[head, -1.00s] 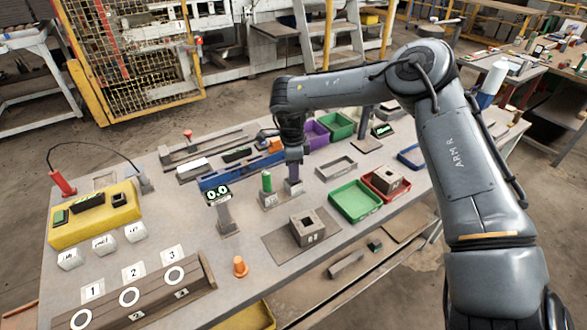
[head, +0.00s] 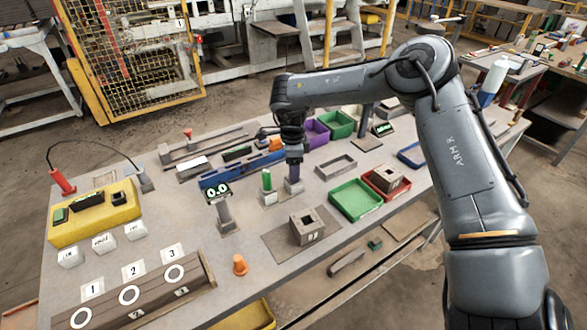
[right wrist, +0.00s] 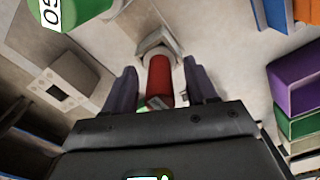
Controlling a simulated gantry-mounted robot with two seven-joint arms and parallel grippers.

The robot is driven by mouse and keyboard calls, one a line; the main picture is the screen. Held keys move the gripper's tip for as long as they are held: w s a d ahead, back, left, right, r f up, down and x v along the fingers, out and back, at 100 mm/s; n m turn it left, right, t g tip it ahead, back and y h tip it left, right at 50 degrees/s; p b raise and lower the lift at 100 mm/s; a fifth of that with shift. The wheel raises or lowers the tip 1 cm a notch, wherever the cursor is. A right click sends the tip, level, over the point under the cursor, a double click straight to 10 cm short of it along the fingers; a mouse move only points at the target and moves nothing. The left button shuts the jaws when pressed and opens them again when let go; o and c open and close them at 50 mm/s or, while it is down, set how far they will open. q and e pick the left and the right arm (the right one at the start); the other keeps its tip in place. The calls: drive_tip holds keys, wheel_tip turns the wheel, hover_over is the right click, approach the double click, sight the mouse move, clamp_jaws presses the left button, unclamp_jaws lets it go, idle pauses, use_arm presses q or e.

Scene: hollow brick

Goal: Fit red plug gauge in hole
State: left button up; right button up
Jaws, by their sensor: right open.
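The red plug gauge (right wrist: 158,74) shows in the right wrist view as a red cylinder, with a pale grey holder (right wrist: 157,45) at its far end. My right gripper (right wrist: 160,88) is open, with one dark finger on each side of the red gauge. In the head view my right gripper (head: 293,180) points down at the table beside the green plug (head: 267,180); the red gauge is hidden there. A grey hollow brick (head: 307,228) with a square hole in its top sits on a dark mat (head: 277,244). My left gripper is not in view.
A small display on a post (head: 222,208) stands left of the mat. A green tray (head: 354,213) and a red tray (head: 375,192) holding another brick lie to the right. Purple (head: 316,136) and green bins stand behind.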

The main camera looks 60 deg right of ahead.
wheel_tip(320, 180, up, 10)
drive_tip(key=shift+w+r+p, duration=0.1)
drive_tip(key=shift+p, duration=1.15)
